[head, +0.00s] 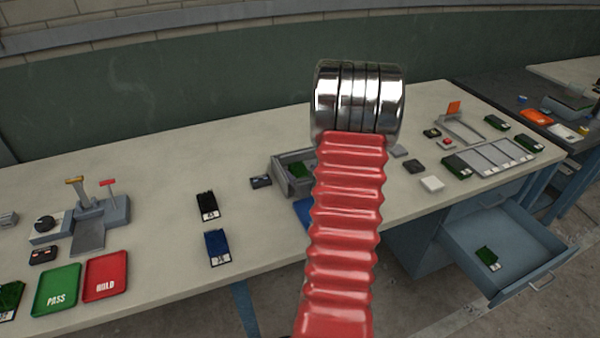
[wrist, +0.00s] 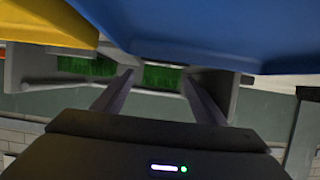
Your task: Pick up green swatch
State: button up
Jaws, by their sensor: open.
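Several green swatches show. In the head view, one lies in a grey open box (head: 280,178), partly behind my red ribbed arm. Another green swatch (head: 486,256) with a white label lies in the open drawer. More dark green swatches (head: 457,166) lie around the grey rack at the right. In the wrist view, my gripper (wrist: 157,75) is open, its two dark fingers apart. Green turf (wrist: 160,78) shows between the fingertips, and another green patch (wrist: 86,67) lies left of them. I cannot tell whether the fingers touch the turf. My gripper's fingers do not show in the head view.
Black (head: 207,206) and blue (head: 217,247) swatches lie mid-bench. A green PASS tray (head: 57,291) and red HOLD tray (head: 106,277) are at the left. The blue-grey drawer (head: 545,271) juts out at the right. Large blue (wrist: 220,30) and yellow (wrist: 40,22) shapes crowd the wrist view.

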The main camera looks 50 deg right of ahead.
aim_at(300, 169)
jog(key=shift+x, duration=1)
jog(key=c, duration=1.2)
jog(key=shift+r, duration=0.1)
jog(key=shift+r, duration=4.95)
